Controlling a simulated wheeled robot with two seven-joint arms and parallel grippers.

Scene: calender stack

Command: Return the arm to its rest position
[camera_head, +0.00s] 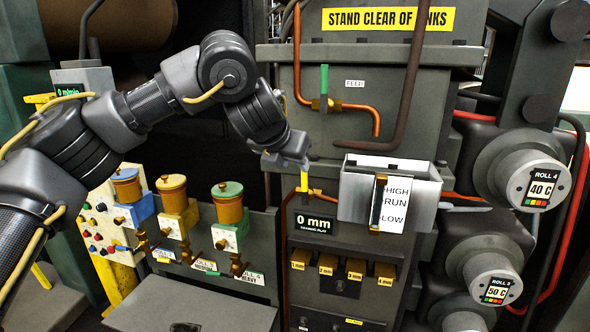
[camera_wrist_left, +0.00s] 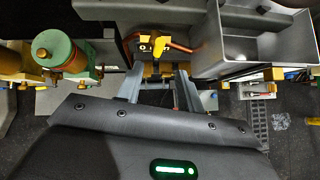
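My left arm (camera_head: 150,102) comes in from the left, bent and raised, and reaches to the middle of the machine front. My left gripper (camera_head: 303,165) is at its end, just above a yellow lever (camera_head: 303,181) over the "0 mm" display (camera_head: 314,222). In the left wrist view, the two fingers of the left gripper (camera_wrist_left: 158,76) are spread apart with nothing held between them. The yellow lever (camera_wrist_left: 176,46) lies beyond the fingertips; I cannot tell whether they touch its mount. My right gripper is not in view.
A grey metal box (camera_head: 353,196) with a HIGH/RUN/LOW gauge (camera_head: 398,205) stands close right of the gripper. Blue, yellow and green-topped valve units (camera_head: 229,207) stand below the arm. A copper pipe (camera_head: 348,104) and green-handled valve (camera_head: 324,82) are above. Rolls (camera_head: 530,175) are at right.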

